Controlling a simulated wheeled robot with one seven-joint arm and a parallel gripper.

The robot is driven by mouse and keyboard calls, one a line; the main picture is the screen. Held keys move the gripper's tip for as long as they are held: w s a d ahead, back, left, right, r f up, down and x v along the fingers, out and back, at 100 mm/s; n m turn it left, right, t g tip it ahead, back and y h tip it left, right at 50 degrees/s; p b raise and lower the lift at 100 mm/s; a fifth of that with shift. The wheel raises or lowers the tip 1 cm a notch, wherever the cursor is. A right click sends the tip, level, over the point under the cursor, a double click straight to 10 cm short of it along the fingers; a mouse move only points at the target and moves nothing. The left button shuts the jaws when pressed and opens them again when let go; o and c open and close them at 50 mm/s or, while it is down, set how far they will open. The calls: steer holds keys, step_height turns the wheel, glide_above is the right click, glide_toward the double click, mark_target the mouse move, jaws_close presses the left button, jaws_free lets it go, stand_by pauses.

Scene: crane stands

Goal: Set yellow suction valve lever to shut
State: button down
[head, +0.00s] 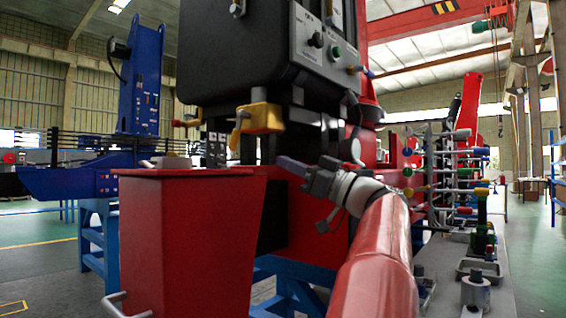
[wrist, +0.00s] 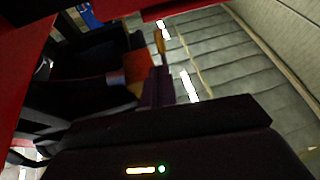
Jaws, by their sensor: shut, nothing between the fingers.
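The yellow valve block (head: 263,117) sits on the front of the black and red machine in the head view. A yellow lever (head: 237,130) hangs down at its left side, tilted slightly. My gripper (head: 284,163) is shut and empty, below and to the right of the lever, with a visible gap between them. In the wrist view the lever (wrist: 159,43) stands near the top, beside the orange-yellow block (wrist: 137,67). The shut fingers (wrist: 160,84) point up toward it there. The exact depth gap is hard to tell.
A red bin-like box (head: 185,240) stands front left, below the lever. A dark control box (head: 265,55) with knobs overhangs the valve. A red-tipped yellow handle (head: 186,123) sticks out to the left. A rack of coloured levers (head: 450,170) stands at right.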

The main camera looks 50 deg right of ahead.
mark_target(237, 130)
steer(key=p+x, duration=0.3)
steer(key=x, duration=0.8)
steer(key=shift+p, duration=0.35)
steer(key=shift+w+f, duration=0.1)
